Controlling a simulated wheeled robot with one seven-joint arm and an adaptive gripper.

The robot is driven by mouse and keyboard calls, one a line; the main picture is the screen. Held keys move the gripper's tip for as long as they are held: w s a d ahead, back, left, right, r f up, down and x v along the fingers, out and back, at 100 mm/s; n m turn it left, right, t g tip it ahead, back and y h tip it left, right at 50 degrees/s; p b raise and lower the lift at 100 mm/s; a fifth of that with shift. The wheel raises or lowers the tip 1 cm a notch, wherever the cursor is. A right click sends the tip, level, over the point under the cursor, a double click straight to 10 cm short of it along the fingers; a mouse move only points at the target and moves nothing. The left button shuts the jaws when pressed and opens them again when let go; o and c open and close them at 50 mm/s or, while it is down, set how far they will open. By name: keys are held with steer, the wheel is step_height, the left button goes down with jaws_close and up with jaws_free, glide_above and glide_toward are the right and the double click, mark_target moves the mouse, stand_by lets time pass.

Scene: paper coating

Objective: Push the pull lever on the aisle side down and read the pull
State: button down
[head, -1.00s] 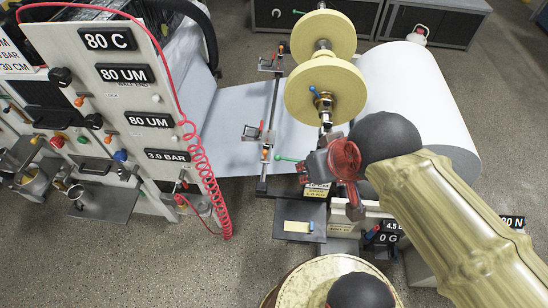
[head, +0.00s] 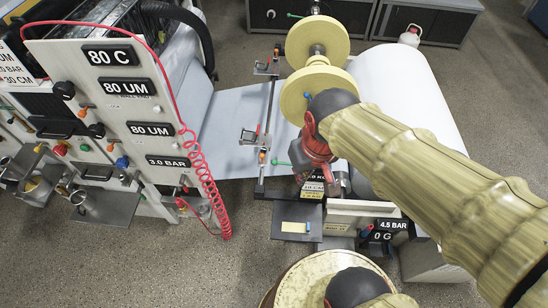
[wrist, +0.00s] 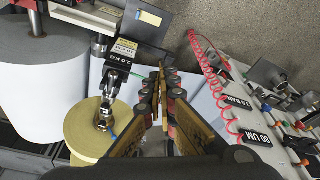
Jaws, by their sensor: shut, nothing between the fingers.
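A thin green-handled lever (head: 282,163) sticks out left beside the roll stand, close to my gripper. It shows in the wrist view (wrist: 138,75) left of the fingers, by a black plate (wrist: 122,60) reading 2.0 KG. That plate is partly covered in the head view (head: 317,176). A blue-handled lever (wrist: 112,136) sits at the cream disc's hub. My gripper (wrist: 160,72) is shut and empty, fingers together, over the pale web. In the head view its red body (head: 315,155) stands over the stand and its fingertips are hard to make out. Contact with the green lever cannot be told.
Two cream discs (head: 318,40) and a large white roll (head: 405,85) stand around my arm. A control panel (head: 120,110) with a coiled red hose (head: 205,170) is at left. A dark tray (head: 297,222) with a yellow note and a round table (head: 300,285) are in front.

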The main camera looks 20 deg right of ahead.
steer(key=w+f+m+g+p, duration=0.2)
steer(key=w+f+g+p, duration=0.1)
steer(key=w+f+p, duration=0.5)
steer(key=m+h+p, duration=0.1)
steer(key=m+p, duration=0.3)
steer(key=m, duration=0.9)
glide_toward(273, 161)
steer(key=shift+s+f+t, duration=0.3)
steer(key=shift+f+t, duration=0.1)
steer(key=shift+b, duration=0.3)
steer(key=shift+d+f+b, duration=0.15)
steer(key=shift+f+b, duration=0.4)
steer(key=shift+f, duration=1.2)
steer(key=shift+d+f+b, duration=0.15)
steer(key=shift+f+b, duration=0.35)
steer(key=shift+f, duration=1.25)
